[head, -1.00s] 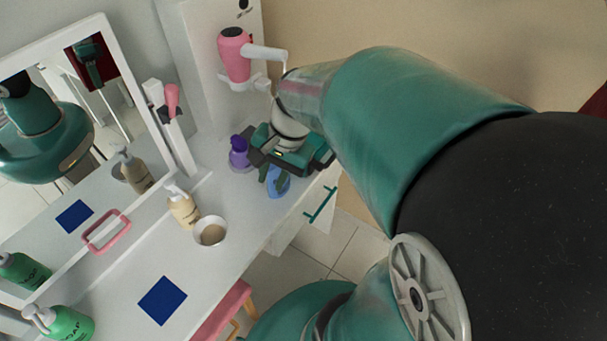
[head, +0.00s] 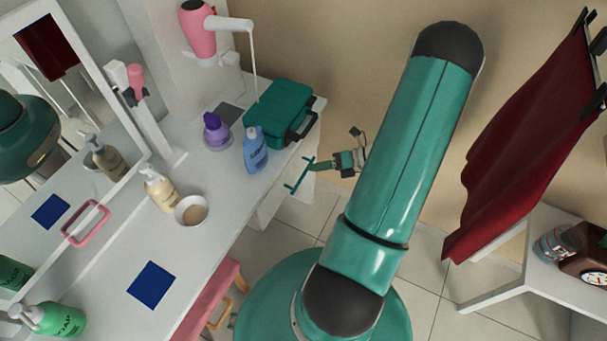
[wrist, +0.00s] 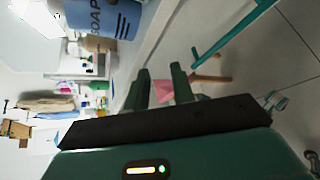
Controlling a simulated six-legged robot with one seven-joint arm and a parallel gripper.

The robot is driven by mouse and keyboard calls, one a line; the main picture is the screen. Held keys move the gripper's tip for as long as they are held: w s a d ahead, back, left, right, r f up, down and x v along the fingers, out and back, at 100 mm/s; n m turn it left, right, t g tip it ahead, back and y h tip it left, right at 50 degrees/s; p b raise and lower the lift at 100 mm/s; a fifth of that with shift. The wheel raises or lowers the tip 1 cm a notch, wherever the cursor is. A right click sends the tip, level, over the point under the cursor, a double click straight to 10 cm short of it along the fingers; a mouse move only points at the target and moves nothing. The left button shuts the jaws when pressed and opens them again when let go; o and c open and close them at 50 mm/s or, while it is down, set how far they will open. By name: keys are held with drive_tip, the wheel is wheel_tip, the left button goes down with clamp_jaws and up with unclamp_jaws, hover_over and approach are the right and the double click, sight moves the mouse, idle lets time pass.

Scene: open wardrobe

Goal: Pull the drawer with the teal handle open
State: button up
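The teal bar handle (head: 299,175) is on the white drawer front at the end of the white table, in the head view. The drawer front sits flush with the table end as far as I can see. My gripper (head: 314,168) is just right of the handle, its fingers pointing toward it. In the wrist view the handle (wrist: 232,35) runs diagonally at upper right, beyond and to the right of the fingers. My gripper (wrist: 161,80) is open there, with a gap between the fingers and no handle in it. Contact cannot be told.
A teal case (head: 278,115), a blue bottle (head: 255,152) and a purple bottle (head: 215,131) stand on the table near the drawer. A pink stool (head: 210,300) is below the table edge. A red cloth (head: 520,140) hangs at right. Floor beside the drawer is clear.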

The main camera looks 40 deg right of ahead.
sight(304, 174)
drive_tip(key=s+d+f+m+t+h, duration=0.2)
drive_tip(key=s+f+m+t, duration=0.1)
drive_tip(key=f+m, duration=0.25)
drive_tip(key=s+d+f+m+t+h, duration=0.2)
drive_tip(key=d+f+m, duration=0.1)
drive_tip(key=f+m, duration=0.25)
drive_tip(key=x, duration=0.9)
drive_tip(key=r+x, duration=0.1)
drive_tip(key=x, duration=0.3)
drive_tip(key=shift+w+a, duration=0.2)
drive_tip(key=shift+w, duration=0.05)
clamp_jaws()
